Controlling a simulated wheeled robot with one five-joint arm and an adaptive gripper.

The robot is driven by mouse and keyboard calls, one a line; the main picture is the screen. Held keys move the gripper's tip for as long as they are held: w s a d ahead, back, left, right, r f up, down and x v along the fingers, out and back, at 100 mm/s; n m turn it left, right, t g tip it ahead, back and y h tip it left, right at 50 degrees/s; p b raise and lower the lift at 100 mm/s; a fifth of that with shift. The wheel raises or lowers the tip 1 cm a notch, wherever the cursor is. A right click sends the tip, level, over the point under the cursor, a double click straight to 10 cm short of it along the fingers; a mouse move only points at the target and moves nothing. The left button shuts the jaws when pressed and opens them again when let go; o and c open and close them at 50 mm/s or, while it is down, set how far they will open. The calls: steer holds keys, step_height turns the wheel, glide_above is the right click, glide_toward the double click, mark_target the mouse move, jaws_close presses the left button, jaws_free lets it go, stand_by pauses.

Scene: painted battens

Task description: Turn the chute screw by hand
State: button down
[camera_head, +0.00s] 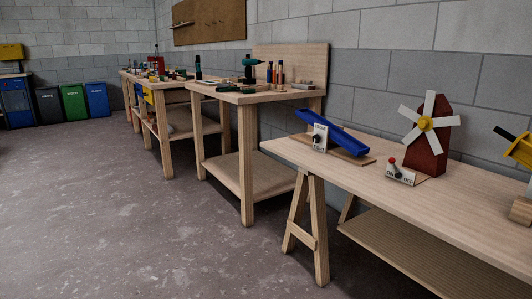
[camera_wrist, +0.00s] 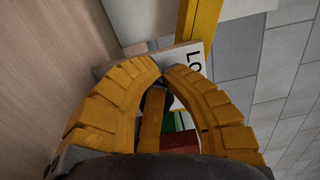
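In the head view a tilted blue chute (camera_head: 332,130) stands on a wooden base on the near bench. A white lettered plate (camera_head: 320,137) with a dark knob (camera_head: 316,139) is at its front. The wrist view shows a white plate (camera_wrist: 190,64) lettered "LO", partly hidden by my gripper (camera_wrist: 161,68). My orange-yellow fingers curve in, their tips close together in front of this plate. A dark part (camera_wrist: 168,99), perhaps the screw's knob, shows between the fingers; I cannot tell whether they grip it. A yellow bar (camera_wrist: 188,30) rises behind the plate.
A red windmill (camera_head: 425,150) and an on/off switch box (camera_head: 400,174) stand on the near bench (camera_head: 450,215). A yellow piece (camera_head: 521,150) is cut off at the right edge. More workbenches with tools (camera_head: 255,92) stand further back. The floor at left is clear.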

steer(key=shift+w+a+f, duration=0.1)
steer(key=shift+w+f, duration=0.05)
steer(key=shift+f, duration=1.6)
steer(key=shift+w+a+f, duration=0.1)
steer(key=shift+w+a, duration=0.1)
steer(key=shift+a+f, duration=0.1)
steer(key=shift+a, duration=0.05)
steer(key=shift+r+v, duration=0.2)
steer(key=shift+v, duration=1.2)
steer(key=shift+r+v, duration=0.25)
steer(key=shift+v, duration=1.1)
steer(key=shift+s, duration=0.2)
steer(key=c, duration=2)
jaws_free()
